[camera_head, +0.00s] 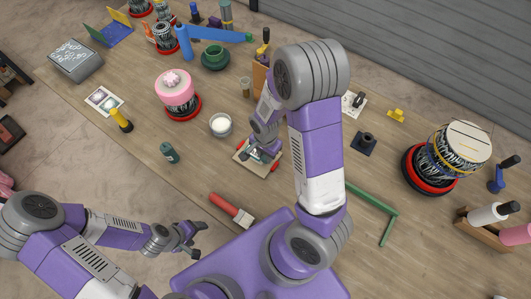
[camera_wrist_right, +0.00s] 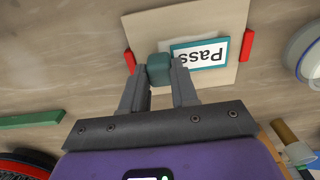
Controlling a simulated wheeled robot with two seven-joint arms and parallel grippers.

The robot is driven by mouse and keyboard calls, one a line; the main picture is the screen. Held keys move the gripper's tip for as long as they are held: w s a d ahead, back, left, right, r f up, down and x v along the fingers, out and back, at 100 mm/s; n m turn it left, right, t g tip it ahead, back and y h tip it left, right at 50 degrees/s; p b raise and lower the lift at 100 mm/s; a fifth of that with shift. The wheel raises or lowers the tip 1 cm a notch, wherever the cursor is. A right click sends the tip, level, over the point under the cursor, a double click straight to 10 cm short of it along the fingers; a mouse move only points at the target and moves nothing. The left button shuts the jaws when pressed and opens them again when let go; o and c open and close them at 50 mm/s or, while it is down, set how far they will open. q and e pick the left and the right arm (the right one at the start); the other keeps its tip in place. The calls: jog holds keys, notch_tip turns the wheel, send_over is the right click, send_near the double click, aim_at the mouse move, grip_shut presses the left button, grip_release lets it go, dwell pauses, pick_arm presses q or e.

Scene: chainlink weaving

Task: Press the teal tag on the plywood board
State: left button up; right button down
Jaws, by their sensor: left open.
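The plywood board (camera_wrist_right: 185,20) lies flat on the table, with a teal-edged tag reading "Pass" (camera_wrist_right: 203,54) on it. A small teal block (camera_wrist_right: 159,69) sits between the fingers of my right gripper (camera_wrist_right: 160,75), beside the tag's left edge in the right wrist view. Both fingers appear to touch the block; I cannot tell whether it touches the board. In the head view my right gripper (camera_head: 262,150) is over the board (camera_head: 243,154) and hides much of it. My left gripper (camera_head: 190,238) is open and empty at the table's near edge.
Red pieces (camera_wrist_right: 247,45) flank the board. A green bracket (camera_head: 375,205) lies right of my right arm. Bare table lies between the bottle and brush.

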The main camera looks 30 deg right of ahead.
jog(key=c, duration=0.8)
grip_release()
jog(key=shift+r, duration=0.1)
notch_tip(320, 180, up, 8)
jog(key=shift+f+p, duration=0.25)
jog(key=shift+p, duration=0.5)
